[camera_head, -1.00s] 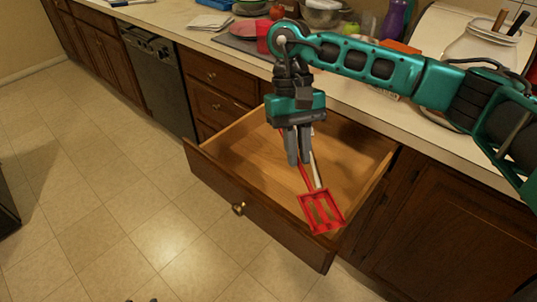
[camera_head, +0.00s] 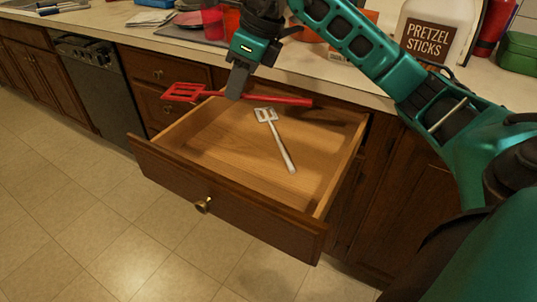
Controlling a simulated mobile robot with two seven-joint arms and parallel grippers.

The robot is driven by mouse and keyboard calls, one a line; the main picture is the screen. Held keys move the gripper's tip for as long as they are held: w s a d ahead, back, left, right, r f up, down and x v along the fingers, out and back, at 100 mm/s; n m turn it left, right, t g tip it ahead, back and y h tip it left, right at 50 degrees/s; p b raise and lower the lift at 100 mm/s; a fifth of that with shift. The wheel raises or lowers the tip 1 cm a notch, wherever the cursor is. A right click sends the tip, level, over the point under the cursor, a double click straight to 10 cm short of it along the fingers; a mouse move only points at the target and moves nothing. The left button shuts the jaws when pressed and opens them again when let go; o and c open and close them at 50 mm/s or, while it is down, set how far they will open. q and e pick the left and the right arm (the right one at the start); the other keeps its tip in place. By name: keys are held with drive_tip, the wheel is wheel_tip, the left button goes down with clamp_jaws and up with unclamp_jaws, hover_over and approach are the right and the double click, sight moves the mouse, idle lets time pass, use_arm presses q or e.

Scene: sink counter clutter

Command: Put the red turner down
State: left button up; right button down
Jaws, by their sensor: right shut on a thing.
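The red turner (camera_head: 185,92) is held level by my right gripper (camera_head: 236,92), which is shut on its handle. Its slotted head points left and its handle end (camera_head: 290,100) points right. It is above the back left part of the open drawer (camera_head: 215,208), near the counter's front edge. A white turner (camera_head: 280,143) lies inside the drawer, its slotted head toward the back. My left gripper is not in view.
The counter (camera_head: 385,95) runs behind the drawer with a pretzel sticks jar (camera_head: 432,35), a red cup (camera_head: 212,22) and a green box (camera_head: 517,52). A dishwasher (camera_head: 97,85) is at the left. The drawer floor around the white turner is clear.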

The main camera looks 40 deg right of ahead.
drive_tip(key=d+m+t+h+b, duration=0.1)
drive_tip(key=d+m+h+b, duration=0.15)
drive_tip(key=m, duration=0.35)
drive_tip(key=m+b, duration=0.2)
drive_tip(key=b, duration=0.2)
hover_over(252, 160)
drive_tip(key=s, duration=0.2)
wheel_tip(252, 160, down, 14)
drive_tip(key=shift+w+f, duration=0.1)
drive_tip(key=shift+w, duration=0.05)
drive_tip(key=shift+f, duration=0.45)
drive_tip(key=shift+f+b, duration=0.3)
drive_tip(key=shift+f, duration=0.05)
wheel_tip(252, 160, down, 4)
drive_tip(key=shift+r+b, duration=0.25)
drive_tip(key=shift+b, duration=0.25)
drive_tip(key=c, duration=1.1)
unclamp_jaws()
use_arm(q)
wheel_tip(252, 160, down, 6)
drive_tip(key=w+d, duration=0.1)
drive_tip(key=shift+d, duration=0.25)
